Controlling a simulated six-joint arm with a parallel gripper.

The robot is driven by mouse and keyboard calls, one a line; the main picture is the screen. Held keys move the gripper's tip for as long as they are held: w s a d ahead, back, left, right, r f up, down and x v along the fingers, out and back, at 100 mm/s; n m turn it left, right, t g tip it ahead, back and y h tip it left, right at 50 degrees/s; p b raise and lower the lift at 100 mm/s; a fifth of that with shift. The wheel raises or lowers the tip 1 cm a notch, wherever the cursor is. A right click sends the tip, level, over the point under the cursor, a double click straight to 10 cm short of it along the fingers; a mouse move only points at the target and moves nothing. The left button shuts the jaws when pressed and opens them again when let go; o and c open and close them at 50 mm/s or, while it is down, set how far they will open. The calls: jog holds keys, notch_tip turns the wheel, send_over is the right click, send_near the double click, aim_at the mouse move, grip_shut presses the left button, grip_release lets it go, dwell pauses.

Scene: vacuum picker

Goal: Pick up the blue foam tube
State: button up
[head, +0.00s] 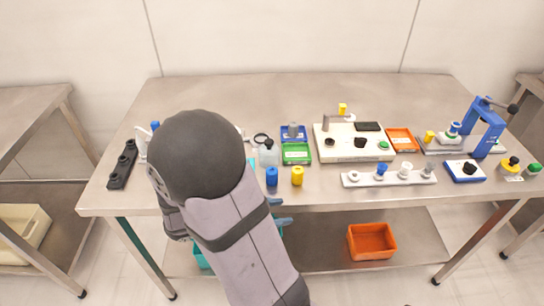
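A short blue cylinder (271,177), which looks like the blue foam tube, stands upright near the front edge of the steel table (230,92). A similar yellow cylinder (297,176) stands just right of it, a small gap apart. My grey arm rises from the bottom and covers the table left of the blue cylinder. My gripper cannot be made out; the arm hides that area, so its fingers and anything in them are not visible.
A clear bottle (268,154) and a green tray (296,154) stand behind the cylinders. A white-topped device (352,143) and white rack (388,176) are to the right. A black holder (123,166) is at left. An orange bin (371,241) sits below.

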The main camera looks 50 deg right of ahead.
aim_at(268, 175)
jog(key=w+r+n+t+p, duration=0.1)
jog(key=w+n, duration=0.1)
jog(key=w+d+r+n+t+h+p, duration=0.1)
jog(key=w+r+p, duration=0.1)
jog(key=w, duration=0.1)
jog(key=w+d+r+n+t+h+p, duration=0.1)
jog(key=w+r+n, duration=0.1)
jog(key=w, duration=0.1)
jog(key=shift+w+n+p, duration=0.1)
jog(key=shift+n+p, duration=0.2)
jog(key=shift+p, duration=0.05)
jog(key=shift+w+f+n+b, duration=0.3)
jog(key=shift+w+f, duration=0.1)
jog(key=shift+f, duration=0.3)
jog(key=shift+w+a+f+t, duration=0.1)
jog(key=shift+w+f+t, duration=0.15)
jog(key=shift+w+t, duration=0.1)
jog(key=shift+p+x, duration=0.4)
jog(key=shift+x, duration=0.95)
jog(key=shift+p+x, duration=0.6)
jog(key=shift+x, duration=1.7)
jog(key=shift+s, duration=0.15)
jog(key=c, duration=0.8)
